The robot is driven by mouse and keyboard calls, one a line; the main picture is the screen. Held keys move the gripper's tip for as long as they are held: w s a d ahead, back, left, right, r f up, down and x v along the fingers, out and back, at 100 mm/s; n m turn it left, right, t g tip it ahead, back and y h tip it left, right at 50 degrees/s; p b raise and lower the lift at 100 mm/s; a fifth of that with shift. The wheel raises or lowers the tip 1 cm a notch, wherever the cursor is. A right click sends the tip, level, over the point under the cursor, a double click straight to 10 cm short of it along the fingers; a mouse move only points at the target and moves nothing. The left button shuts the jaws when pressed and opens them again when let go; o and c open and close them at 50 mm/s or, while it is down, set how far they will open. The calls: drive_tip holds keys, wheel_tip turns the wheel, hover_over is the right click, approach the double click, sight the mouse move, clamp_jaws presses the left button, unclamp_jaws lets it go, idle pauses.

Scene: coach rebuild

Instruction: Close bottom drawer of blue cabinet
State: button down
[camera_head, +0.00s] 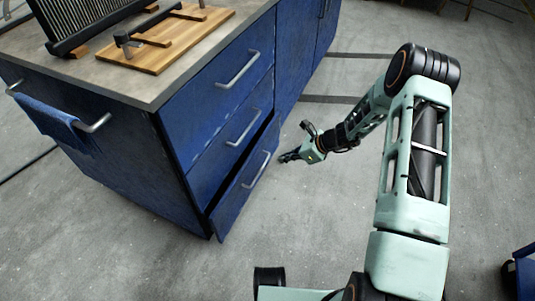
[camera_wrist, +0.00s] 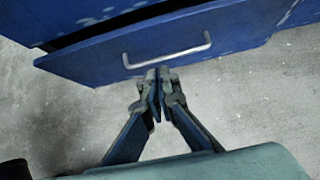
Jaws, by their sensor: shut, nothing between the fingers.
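The blue cabinet (camera_head: 110,150) stands at the left in the head view, with three stacked drawers on its front. The bottom drawer (camera_head: 234,203) is partly open, with a dark gap above its front panel and a grey bar handle (camera_head: 257,169). The drawer front also fills the upper part of the wrist view (camera_wrist: 90,60), with its handle (camera_wrist: 168,52) near the middle. My gripper (camera_head: 284,158) is shut and empty, low in front of the drawer near its right end. In the wrist view its fingertips (camera_wrist: 158,72) appear just below the handle; whether they touch the drawer I cannot tell.
The two upper drawers (camera_head: 218,84) look closed. A wooden board (camera_head: 165,45) and a black rack (camera_head: 95,20) sit on the worktop. A blue towel (camera_head: 55,122) hangs on a side rail. The grey floor (camera_head: 330,225) before the drawer is clear around my arm.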

drive_tip(key=b, duration=0.4)
approach(252, 160)
drive_tip(key=f, duration=0.1)
drive_tip(key=a+f, duration=0.1)
drive_tip(key=f, duration=0.1)
drive_tip(key=a+f, duration=0.1)
drive_tip(key=f, duration=0.1)
drive_tip(key=shift+w+a+f, duration=0.1)
drive_tip(key=shift+w+a, duration=0.15)
drive_tip(key=shift+w, duration=0.15)
drive_tip(key=shift+w+a, duration=0.2)
drive_tip(key=shift+a, duration=0.35)
drive_tip(key=shift+a, duration=0.15)
